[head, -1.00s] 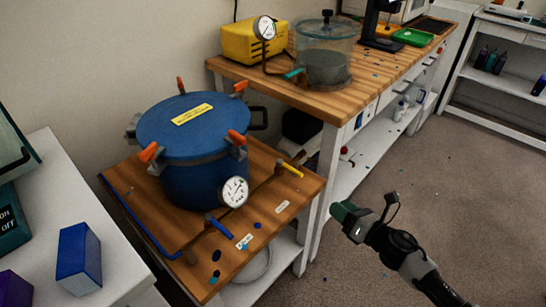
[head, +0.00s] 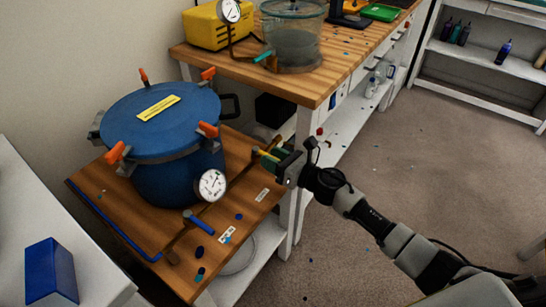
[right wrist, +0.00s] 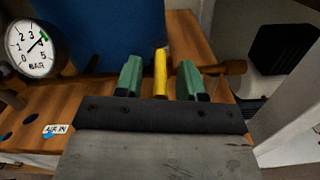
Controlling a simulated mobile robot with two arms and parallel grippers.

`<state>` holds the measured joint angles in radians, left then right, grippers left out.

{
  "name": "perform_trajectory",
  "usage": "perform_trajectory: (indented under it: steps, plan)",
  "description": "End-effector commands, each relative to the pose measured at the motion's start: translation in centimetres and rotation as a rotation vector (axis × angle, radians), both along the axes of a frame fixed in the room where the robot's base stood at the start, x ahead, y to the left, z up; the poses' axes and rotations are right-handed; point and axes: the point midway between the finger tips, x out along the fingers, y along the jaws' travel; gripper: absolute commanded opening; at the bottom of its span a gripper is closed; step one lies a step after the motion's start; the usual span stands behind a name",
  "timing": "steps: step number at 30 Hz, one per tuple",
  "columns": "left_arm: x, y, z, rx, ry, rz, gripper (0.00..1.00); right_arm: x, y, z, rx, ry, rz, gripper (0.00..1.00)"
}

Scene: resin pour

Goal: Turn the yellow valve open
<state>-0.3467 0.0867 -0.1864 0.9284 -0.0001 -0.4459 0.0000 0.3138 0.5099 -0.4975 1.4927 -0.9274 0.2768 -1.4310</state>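The yellow valve handle (right wrist: 160,72) sits on the brown pipe at the right side of the blue pressure pot (head: 160,125). In the head view the yellow handle (head: 267,154) is partly covered by my right gripper (head: 269,158). In the right wrist view my right gripper (right wrist: 160,78) is open, with one green finger on each side of the handle and a gap on both sides. A blue valve handle (head: 199,222) lies further left along the pipework. My left gripper is not in view.
A pressure gauge (head: 212,185) stands on the pot's front, close to the pipe. The wooden stand (head: 120,228) holds the pot. The taller workbench (head: 300,88) and its white leg are close behind my right gripper. Open floor lies to the right.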

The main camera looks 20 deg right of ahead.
Motion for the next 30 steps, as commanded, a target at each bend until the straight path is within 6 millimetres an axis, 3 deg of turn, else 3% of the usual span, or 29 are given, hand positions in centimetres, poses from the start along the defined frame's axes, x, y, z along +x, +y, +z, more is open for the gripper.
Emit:
perform_trajectory:
  steps: [8, 16, 27, 30]
  plan:
    - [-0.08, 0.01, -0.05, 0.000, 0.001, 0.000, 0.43, 0.20, 0.11, -0.02, -0.001, 0.000, -0.001, 0.39]
    - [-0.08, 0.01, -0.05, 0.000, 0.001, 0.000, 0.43, 0.18, 0.09, -0.01, 0.000, 0.000, -0.001, 0.01]
    - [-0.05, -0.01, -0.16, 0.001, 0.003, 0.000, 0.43, 0.13, -0.06, -0.07, -0.001, 0.000, 0.002, 0.00]
    - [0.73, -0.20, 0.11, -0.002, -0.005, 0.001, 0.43, 0.02, -0.36, -0.14, -0.002, -0.001, 0.009, 0.00]
